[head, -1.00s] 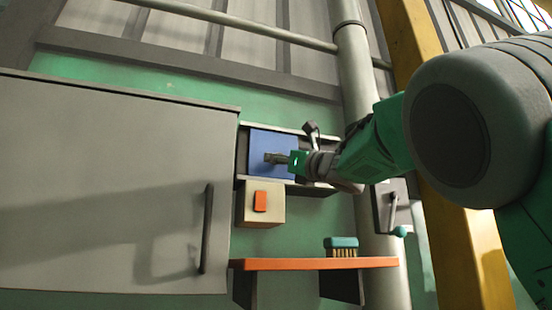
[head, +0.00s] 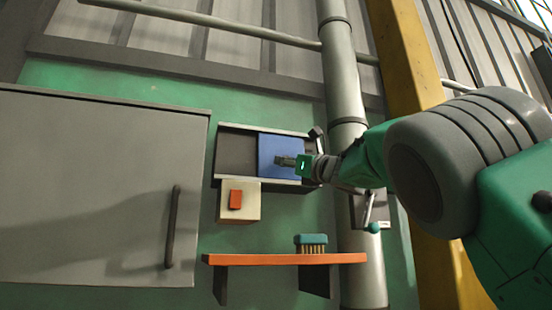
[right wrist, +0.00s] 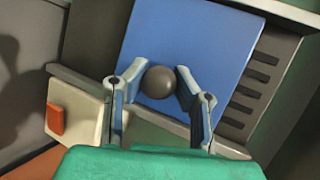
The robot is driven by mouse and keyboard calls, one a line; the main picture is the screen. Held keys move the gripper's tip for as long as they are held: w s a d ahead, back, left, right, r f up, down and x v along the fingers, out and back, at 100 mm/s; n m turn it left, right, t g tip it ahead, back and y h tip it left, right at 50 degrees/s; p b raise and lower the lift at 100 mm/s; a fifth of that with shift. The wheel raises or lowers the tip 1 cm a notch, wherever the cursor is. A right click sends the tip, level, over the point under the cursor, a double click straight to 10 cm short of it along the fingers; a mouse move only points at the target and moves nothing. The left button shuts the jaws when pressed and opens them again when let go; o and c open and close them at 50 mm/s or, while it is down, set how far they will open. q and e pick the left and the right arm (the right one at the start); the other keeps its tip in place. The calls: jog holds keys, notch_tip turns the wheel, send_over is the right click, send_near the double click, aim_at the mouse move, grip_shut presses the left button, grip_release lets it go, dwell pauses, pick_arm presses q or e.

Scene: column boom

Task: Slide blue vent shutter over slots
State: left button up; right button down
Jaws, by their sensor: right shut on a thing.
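The blue vent shutter (head: 273,147) is a flat square plate in a wall frame (head: 237,129), right of the frame's middle. In the right wrist view the shutter (right wrist: 185,35) has a dark round knob (right wrist: 159,82). My right gripper (head: 285,161) is shut on this knob; its fingers (right wrist: 158,84) sit on both sides of it. Dark slots (right wrist: 250,92) show just right of the shutter's edge in the wrist view; whether more lie behind the plate is hidden. In the head view my gripper and wrist hide part of the frame's right end. My left gripper is not in view.
A cream box with an orange switch (head: 235,199) sits below the frame. A grey cabinet (head: 90,190) is at left. An orange shelf (head: 255,259) holds a brush (head: 311,241). A pipe (head: 345,80) and a teal-knobbed lever (head: 373,227) are at right.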

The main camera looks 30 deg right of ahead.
jog(key=d, duration=0.2)
jog(key=s+d, duration=0.1)
jog(key=d, duration=0.2)
jog(key=shift+s+d+r, duration=0.1)
jog(key=shift+s+d, duration=0.05)
jog(key=c, duration=1.5)
grip_release()
jog(key=shift+c, duration=0.2)
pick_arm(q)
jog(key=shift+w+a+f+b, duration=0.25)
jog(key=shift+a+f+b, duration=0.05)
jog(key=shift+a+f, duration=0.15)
pick_arm(e)
jog(key=shift+a, duration=0.4)
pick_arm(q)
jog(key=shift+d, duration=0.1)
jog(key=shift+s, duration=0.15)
pick_arm(e)
jog(key=v, duration=1.1)
jog(key=shift+s+d+f, duration=0.15)
jog(key=shift+s+f, duration=0.15)
